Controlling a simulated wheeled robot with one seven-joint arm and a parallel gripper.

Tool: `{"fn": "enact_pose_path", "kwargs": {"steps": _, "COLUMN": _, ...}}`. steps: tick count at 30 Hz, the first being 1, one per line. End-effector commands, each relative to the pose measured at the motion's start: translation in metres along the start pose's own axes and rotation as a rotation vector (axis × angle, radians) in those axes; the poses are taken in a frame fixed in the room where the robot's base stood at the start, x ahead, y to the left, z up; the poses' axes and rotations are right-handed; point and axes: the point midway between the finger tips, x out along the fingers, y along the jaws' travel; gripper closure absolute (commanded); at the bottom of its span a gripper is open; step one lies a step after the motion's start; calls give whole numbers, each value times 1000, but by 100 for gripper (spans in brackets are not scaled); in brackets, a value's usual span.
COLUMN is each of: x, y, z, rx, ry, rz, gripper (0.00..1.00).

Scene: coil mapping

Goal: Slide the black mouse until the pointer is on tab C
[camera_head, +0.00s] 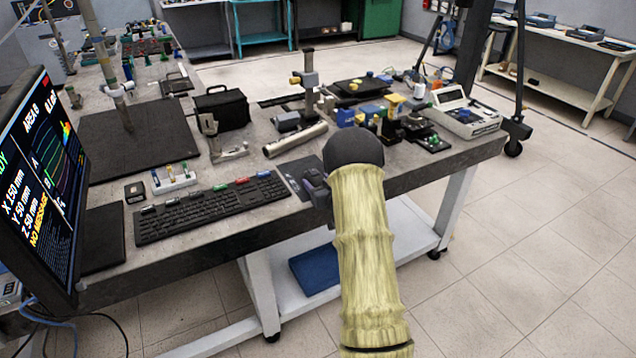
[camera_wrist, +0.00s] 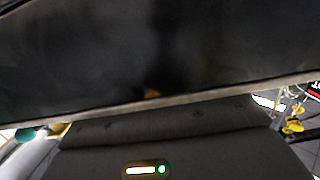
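My gripper (camera_head: 317,188) is low at the front edge of the bench, over the right part of a dark mouse pad (camera_head: 292,171), right of the keyboard. My arm covers much of it, and its fingers cannot be made out. I cannot pick out the black mouse, which may be hidden by the gripper. The monitor (camera_head: 40,180) at the left is seen at a steep angle. It reads "AREA B", with small letters beside a graph, but I cannot make out the pointer. A blurred dark surface (camera_wrist: 90,60) fills the upper wrist view, above grey housing with lit indicators.
The black keyboard (camera_head: 212,208) lies left of the pad. A metal cylinder (camera_head: 296,140), a clamp (camera_head: 229,152) and a black case (camera_head: 221,108) stand behind. Several small blocks and a white instrument (camera_head: 465,113) crowd the right side. The bench edge is close to my gripper.

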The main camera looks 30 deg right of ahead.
Motion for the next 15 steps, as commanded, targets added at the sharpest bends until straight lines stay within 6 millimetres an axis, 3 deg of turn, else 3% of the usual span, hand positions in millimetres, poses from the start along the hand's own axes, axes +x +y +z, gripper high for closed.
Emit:
{"fn": "enact_pose_path", "kwargs": {"steps": 1, "x": 0, "y": 0, "z": 0, "rx": 0, "ry": 0, "rz": 0, "gripper": 38}}
{"fn": "enact_pose_path", "kwargs": {"steps": 4, "x": 0, "y": 0, "z": 0, "rx": 0, "ry": 0, "rz": 0, "gripper": 20}}
{"fn": "enact_pose_path", "kwargs": {"steps": 15, "x": -3, "y": 0, "z": 0, "rx": 0, "ry": 0, "rz": 0, "gripper": 20}}
